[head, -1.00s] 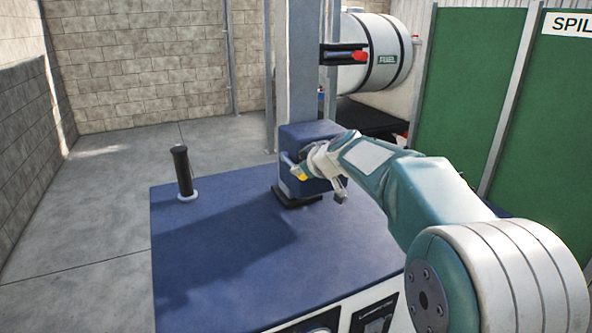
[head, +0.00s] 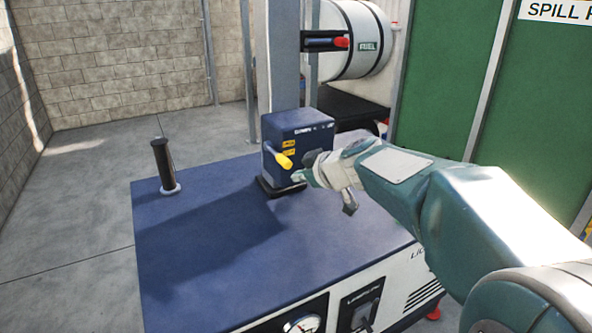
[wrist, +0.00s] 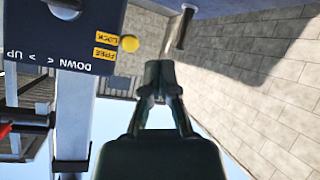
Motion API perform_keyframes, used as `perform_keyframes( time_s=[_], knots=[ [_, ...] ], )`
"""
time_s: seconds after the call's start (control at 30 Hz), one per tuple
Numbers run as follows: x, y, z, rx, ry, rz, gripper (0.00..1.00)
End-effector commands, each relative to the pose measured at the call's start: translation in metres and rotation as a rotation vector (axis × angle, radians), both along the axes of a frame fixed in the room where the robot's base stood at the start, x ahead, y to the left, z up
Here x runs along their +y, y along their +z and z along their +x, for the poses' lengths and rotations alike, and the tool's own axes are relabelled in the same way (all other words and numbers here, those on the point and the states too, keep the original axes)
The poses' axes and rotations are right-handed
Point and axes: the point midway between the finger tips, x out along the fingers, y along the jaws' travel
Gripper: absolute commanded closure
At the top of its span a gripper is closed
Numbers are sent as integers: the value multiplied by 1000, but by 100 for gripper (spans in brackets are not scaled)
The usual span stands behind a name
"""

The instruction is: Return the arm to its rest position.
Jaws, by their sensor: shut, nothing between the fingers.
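My arm reaches in from the right in the head view, over the blue machine top. My gripper (head: 300,176) is shut and empty, just right of the yellow handle (head: 285,161) on the dark blue control box (head: 298,134). In the wrist view my gripper's closed fingers (wrist: 160,74) point at the wall, with nothing between them. The yellow knob (wrist: 129,43) shows apart from them, at the edge of the box face (wrist: 75,35), which carries FREE and LOCK labels. My gripper hides part of the box's lower right side in the head view.
The blue machine top (head: 220,245) has a black upright handle (head: 162,165) at its left. A grey post (head: 281,60) rises behind the box. A white fuel tank (head: 352,40) and green panels (head: 445,80) stand behind.

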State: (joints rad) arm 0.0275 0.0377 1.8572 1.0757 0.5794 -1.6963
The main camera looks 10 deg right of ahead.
Motion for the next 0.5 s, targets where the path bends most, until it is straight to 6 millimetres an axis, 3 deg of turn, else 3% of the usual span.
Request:
perform_keyframes(
  time_s=[0.27,0.37,0.5],
  knots=[
    [-1,1,-5,10,-3,4,100],
    [0,2,-28,58,-20,20,100],
    [-1,-3,-84,191,-85,50,100]
  ],
)
